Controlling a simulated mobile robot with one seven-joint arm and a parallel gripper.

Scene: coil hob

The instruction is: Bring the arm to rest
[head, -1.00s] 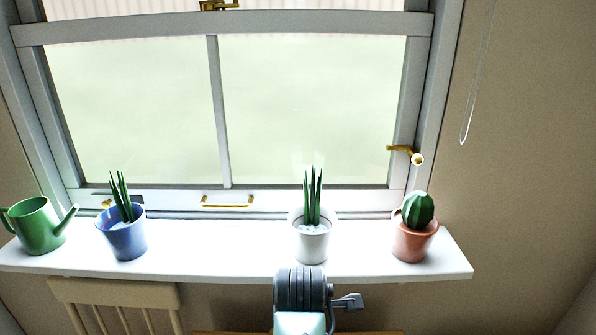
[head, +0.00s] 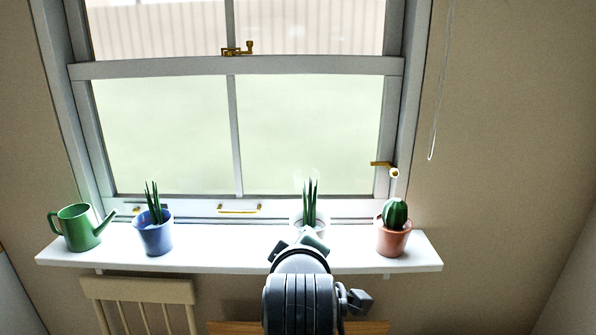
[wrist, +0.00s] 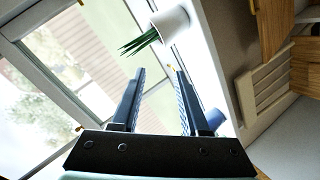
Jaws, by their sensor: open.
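My gripper (wrist: 160,72) is open and empty in the wrist view, its two dark ribbed fingers apart. Beyond the fingertips is the white pot (wrist: 172,24) with spiky green leaves, with a visible gap between. In the head view my arm rises from the bottom centre, and its end stands in front of the same white pot, hiding its lower part. The pot's leaves (head: 311,203) show above it. The fingers cannot be made out clearly in the head view.
The white sill (head: 200,256) holds a green watering can (head: 79,228), a blue pot (head: 153,237) and a terracotta cactus pot (head: 393,240). Behind is the window (head: 170,135) with brass fittings. A cream chair (head: 140,292) stands below. A cord (head: 436,100) hangs at right.

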